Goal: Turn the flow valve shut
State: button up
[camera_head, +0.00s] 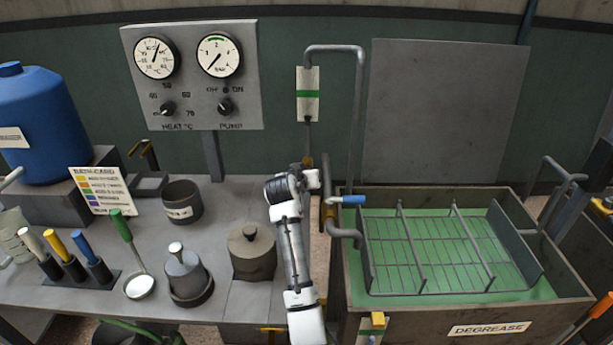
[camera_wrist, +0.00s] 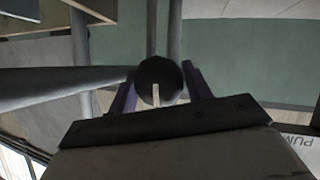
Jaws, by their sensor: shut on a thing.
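In the wrist view, a dark round knob (camera_wrist: 160,72) with a pale pointer mark sits between the two fingers of my gripper (camera_wrist: 161,88). The pale mark points toward the bottom of that picture. My gripper is shut on this knob, which I take for the flow valve. In the head view, my gripper (camera_head: 312,179) is at the vertical pipe below a white plate with a green band (camera_head: 307,107). The knob is hidden there by my gripper and wrist.
A blue-handled lever (camera_head: 353,199) sits on piping just right of my gripper. The degrease tank (camera_head: 465,328) with a wire rack stands further right. A lidded grey pot (camera_head: 251,258) stands left of my arm. The gauge panel (camera_head: 194,100) is on the wall.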

jog(key=shift+d+f+m+y, duration=0.15)
jog(key=shift+f+m+y, duration=0.15)
jog(key=shift+f, duration=0.05)
jog(key=shift+s+f+g, duration=0.1)
jog(key=shift+g, duration=0.2)
jog(key=o, duration=0.9)
jog(key=shift+o, duration=0.2)
